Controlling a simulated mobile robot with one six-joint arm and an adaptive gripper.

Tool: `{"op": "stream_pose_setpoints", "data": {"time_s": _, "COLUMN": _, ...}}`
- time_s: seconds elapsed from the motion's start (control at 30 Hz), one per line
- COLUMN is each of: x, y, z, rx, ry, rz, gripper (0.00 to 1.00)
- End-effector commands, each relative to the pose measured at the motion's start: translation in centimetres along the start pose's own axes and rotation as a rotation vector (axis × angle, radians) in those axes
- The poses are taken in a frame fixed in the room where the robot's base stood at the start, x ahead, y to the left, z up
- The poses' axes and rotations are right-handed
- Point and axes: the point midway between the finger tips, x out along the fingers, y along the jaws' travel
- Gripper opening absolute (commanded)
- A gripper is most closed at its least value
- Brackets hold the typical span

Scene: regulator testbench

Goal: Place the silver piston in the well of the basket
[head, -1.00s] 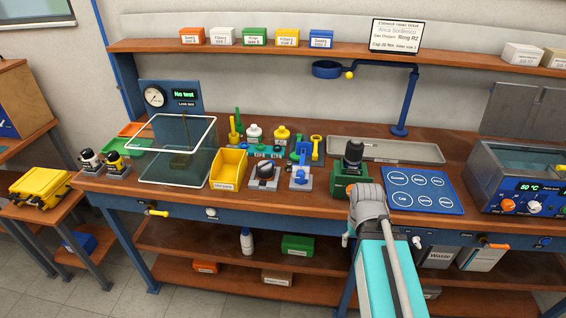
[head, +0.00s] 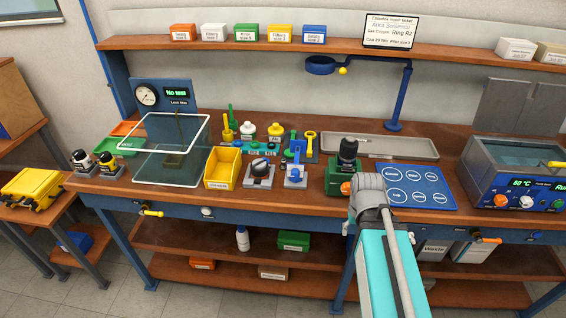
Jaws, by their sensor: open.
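I cannot make out the silver piston in the head view. The basket and its well do not show clearly either. A grey bath (head: 500,178) with a "50 °C" display stands at the right end of the bench. A yellow handle (head: 557,164) shows at its right rim, cut by the picture edge, and I cannot tell what it belongs to. My teal and grey arm reaches up from the bottom to the bench front, near a green fixture (head: 336,183) with a black part (head: 347,152) on it. My gripper's fingers do not show.
A blue mat (head: 447,199) with marked circles lies right of the fixture, and a grey tray (head: 425,153) behind it. A yellow bin (head: 223,168), small fixtures and a clear-walled tank (head: 170,150) stand on the left. A blue post (head: 396,110) rises at the back.

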Motion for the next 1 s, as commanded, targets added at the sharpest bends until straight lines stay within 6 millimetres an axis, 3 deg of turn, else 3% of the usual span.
{"op": "stream_pose_setpoints", "data": {"time_s": 0.03, "x": -1.5, "y": 0.0, "z": -0.2, "rx": -0.003, "ry": 0.003, "rz": 0.001, "gripper": 0.62}}
{"op": "stream_pose_setpoints", "data": {"time_s": 0.57, "x": -11.0, "y": -1.1, "z": -3.5, "rx": -0.141, "ry": 0.041, "rz": 0.026, "gripper": 0.62}}
{"op": "stream_pose_setpoints", "data": {"time_s": 0.77, "x": -14.0, "y": -2.9, "z": -6.3, "rx": -0.345, "ry": 0.051, "rz": 0.063, "gripper": 0.62}}
{"op": "stream_pose_setpoints", "data": {"time_s": 1.0, "x": -15.0, "y": -6.5, "z": -10.4, "rx": -0.730, "ry": 0.044, "rz": 0.135, "gripper": 0.62}}
